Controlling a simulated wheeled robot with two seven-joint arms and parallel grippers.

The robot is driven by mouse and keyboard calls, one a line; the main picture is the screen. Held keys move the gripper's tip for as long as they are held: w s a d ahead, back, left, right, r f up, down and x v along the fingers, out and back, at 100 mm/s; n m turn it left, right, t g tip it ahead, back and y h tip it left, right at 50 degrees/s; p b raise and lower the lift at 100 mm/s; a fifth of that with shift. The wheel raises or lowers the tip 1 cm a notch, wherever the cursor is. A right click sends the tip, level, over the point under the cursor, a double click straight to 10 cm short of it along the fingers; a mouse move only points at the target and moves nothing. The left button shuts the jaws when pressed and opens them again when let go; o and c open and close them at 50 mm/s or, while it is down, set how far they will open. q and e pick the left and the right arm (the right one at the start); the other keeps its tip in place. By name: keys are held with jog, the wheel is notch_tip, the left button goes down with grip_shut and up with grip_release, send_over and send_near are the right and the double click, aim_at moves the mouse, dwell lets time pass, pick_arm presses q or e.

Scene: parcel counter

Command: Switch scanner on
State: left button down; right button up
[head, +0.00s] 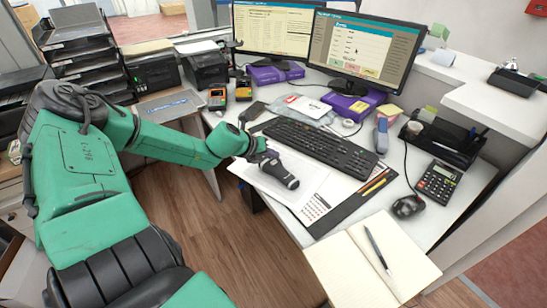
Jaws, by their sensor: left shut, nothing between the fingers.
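A dark handheld device that looks like the scanner (284,176) lies on white paper near the front edge of the counter, left of the keyboard. Its button and any light on it are too small to make out. My left gripper (268,156) is shut and empty at the upper left end of this device. It seems to be at or just above it; I cannot tell whether they touch. My right gripper is not in view.
A black keyboard (320,147) lies just right of the device. Two monitors (362,48) stand behind. A calculator (438,183), a mouse (408,206) and an open notebook (375,262) with a pen are on the right. Two orange-and-black devices (217,98) stand at the back left.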

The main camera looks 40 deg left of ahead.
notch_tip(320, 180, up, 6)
jog(key=p, duration=0.5)
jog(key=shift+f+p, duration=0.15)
jog(key=shift+p, duration=0.2)
